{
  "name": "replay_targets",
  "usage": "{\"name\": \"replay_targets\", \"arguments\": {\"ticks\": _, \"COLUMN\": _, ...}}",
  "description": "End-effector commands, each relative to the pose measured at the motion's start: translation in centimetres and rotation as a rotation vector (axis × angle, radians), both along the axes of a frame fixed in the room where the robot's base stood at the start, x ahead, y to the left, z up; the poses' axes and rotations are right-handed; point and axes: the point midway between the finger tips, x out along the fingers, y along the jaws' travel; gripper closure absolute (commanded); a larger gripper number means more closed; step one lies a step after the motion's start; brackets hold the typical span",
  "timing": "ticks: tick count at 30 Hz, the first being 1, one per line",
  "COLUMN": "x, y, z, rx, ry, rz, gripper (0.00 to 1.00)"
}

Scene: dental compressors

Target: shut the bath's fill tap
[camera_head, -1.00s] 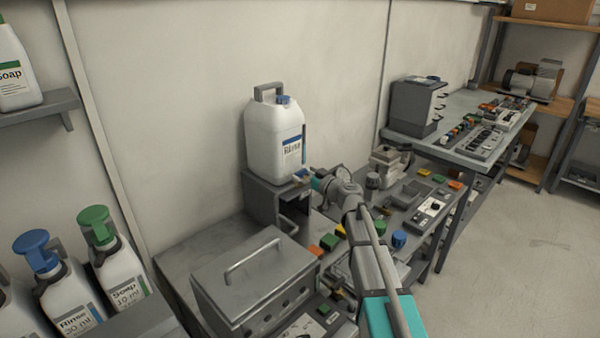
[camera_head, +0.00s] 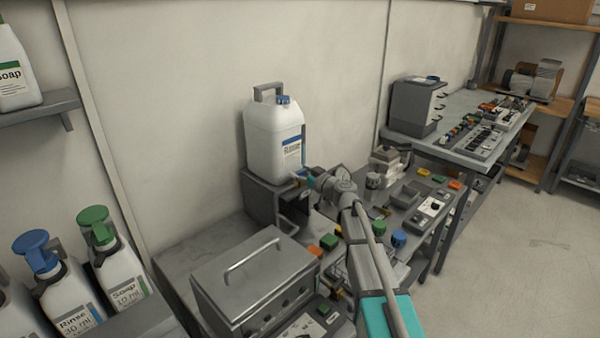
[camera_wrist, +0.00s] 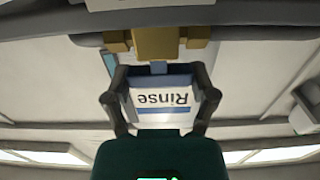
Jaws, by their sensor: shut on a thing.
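The fill tap shows in the wrist view as a brass body (camera_wrist: 158,42) with a small blue part (camera_wrist: 158,68) below it in the picture. My gripper (camera_wrist: 160,78) has its fingers on either side of that blue part and is shut on the tap; the exact contact is hard to see. In the head view my gripper (camera_head: 303,176) is at the lower front of the white Rinse canister (camera_head: 272,138), and mostly hides the tap. The canister stands upright on a grey stand (camera_head: 262,196). A lidded grey metal box (camera_head: 225,285), seemingly the bath, sits in front, lid closed.
Orange, yellow, green and blue parts crowd the bench right of the box, including a blue knob (camera_head: 398,238). Rinse (camera_head: 70,300) and soap (camera_head: 120,270) pump bottles stand at lower left. A grey drawer cabinet (camera_head: 413,108) is farther back. The floor at right is clear.

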Motion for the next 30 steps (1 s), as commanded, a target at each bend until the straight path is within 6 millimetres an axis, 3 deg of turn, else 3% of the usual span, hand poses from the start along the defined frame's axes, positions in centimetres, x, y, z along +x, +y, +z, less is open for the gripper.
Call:
{"name": "replay_targets", "arguments": {"ticks": 14, "x": -0.05, "y": 0.13, "z": 0.02, "rx": 0.000, "ry": 0.000, "rz": -0.077, "gripper": 0.74}}
{"name": "replay_targets", "arguments": {"ticks": 30, "x": 0.02, "y": 0.26, "z": 0.03, "rx": 0.001, "ry": 0.001, "rz": -0.422, "gripper": 0.74}}
